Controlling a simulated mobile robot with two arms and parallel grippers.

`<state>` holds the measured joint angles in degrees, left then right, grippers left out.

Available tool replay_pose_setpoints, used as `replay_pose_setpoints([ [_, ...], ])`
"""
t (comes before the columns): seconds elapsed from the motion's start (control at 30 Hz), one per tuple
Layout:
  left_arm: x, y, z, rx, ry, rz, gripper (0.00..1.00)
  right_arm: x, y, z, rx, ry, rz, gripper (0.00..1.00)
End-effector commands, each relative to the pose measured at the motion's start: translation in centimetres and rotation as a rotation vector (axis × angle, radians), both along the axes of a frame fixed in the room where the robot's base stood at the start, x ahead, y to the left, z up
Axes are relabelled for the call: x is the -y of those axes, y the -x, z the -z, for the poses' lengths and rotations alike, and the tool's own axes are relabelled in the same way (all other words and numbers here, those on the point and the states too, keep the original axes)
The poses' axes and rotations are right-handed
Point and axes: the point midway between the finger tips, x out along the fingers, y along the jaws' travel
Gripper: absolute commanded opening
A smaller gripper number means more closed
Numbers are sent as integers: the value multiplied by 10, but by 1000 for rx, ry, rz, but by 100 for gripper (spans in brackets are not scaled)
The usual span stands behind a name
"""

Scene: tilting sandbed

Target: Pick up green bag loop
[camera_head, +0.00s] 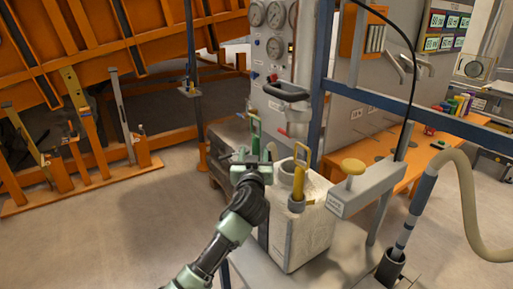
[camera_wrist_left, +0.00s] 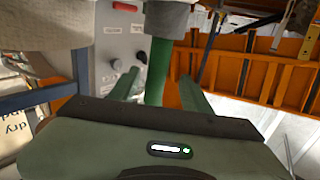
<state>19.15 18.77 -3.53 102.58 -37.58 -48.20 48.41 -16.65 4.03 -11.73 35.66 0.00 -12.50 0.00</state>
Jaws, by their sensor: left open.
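A green bag loop (camera_head: 256,141) stands upright at the back left of a pale, box-shaped bag or container in the head view. My left gripper (camera_head: 254,158) is right at it and covers its lower part. In the left wrist view, the green strip of the loop (camera_wrist_left: 157,72) runs between the two green fingers of my left gripper (camera_wrist_left: 158,90). The fingers are apart, one on each side of the strip. I cannot tell whether either finger touches it. My right gripper is not in view.
A yellow loop (camera_head: 299,177) stands on the pale container (camera_head: 305,232), close to the right of my left gripper. A gauge panel (camera_head: 274,50) rises behind. Open floor (camera_head: 130,225) lies to the left.

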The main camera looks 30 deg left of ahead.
Motion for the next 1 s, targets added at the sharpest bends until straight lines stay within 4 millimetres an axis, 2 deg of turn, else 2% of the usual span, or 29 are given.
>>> replay_pose_setpoints([
  [0.03, -2, -3, -2, -1, -1, 0, 48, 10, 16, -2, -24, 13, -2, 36],
  [0.1, -4, -9, -4, -1, -2, 0, 48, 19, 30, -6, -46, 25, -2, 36],
  [0.2, -9, -22, -7, -2, -2, -1, 48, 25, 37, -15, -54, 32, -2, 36],
  [0.27, -12, -30, -9, -3, -3, -1, 48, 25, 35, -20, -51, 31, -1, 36],
  [0.5, -22, -48, -4, -1, 0, -1, 48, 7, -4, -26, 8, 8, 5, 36],
  [0.6, -23, -49, -4, -1, 1, 0, 48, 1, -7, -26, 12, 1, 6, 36],
  [0.73, -22, -48, -3, -1, 1, 0, 48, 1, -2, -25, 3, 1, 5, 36],
  [0.77, -22, -48, -3, -1, 1, 0, 42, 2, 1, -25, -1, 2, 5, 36],
  [0.9, -22, -48, -3, -1, 1, 0, 4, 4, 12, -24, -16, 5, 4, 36],
  [0.93, -22, -48, -3, -2, 1, 0, 0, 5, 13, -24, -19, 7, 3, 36],
  [1.0, -22, -48, -4, -1, 1, 0, 0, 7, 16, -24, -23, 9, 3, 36],
])
